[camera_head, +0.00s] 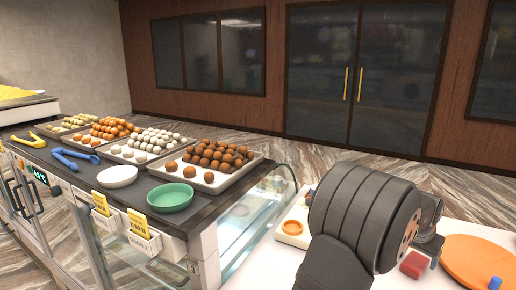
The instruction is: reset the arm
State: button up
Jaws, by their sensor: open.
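My arm (365,212) fills the lower right as a large dark grey ribbed link. A small dark part, which looks like my gripper (432,228), shows just past the link's right side, low over the white counter. Most of it is hidden behind the link, and I see nothing held in it. Its fingertips cannot be made out clearly.
A white counter (458,222) holds an orange disc (478,262), a red block (414,264), a small blue item (494,283) and a pale tray with an orange ring (292,228). Left, a glass display case carries sweets trays (211,186), bowls (170,197) and tongs (74,160).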

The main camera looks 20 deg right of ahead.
jog(key=x, duration=0.4)
notch_tip(320, 180, up, 5)
jog(key=shift+f, duration=0.15)
jog(key=s+r, duration=0.7)
jog(key=s, duration=0.5)
jog(key=n, duration=0.2)
send_near(415, 262)
jog(key=w+a+r, duration=0.2)
jog(key=a+r, duration=0.2)
jog(key=a, duration=0.3)
jog(key=w+a+n+t+y, duration=0.1)
jog(key=w+a+n+t, duration=0.15)
jog(key=w+a, duration=1.05)
jog(key=shift+g, duration=0.45)
jog(key=s+d, duration=0.1)
jog(key=d, duration=0.2)
jog(key=s+d, duration=0.1)
jog(key=d, duration=0.1)
jog(key=shift+s+d, duration=0.1)
jog(key=shift+s, duration=0.25)
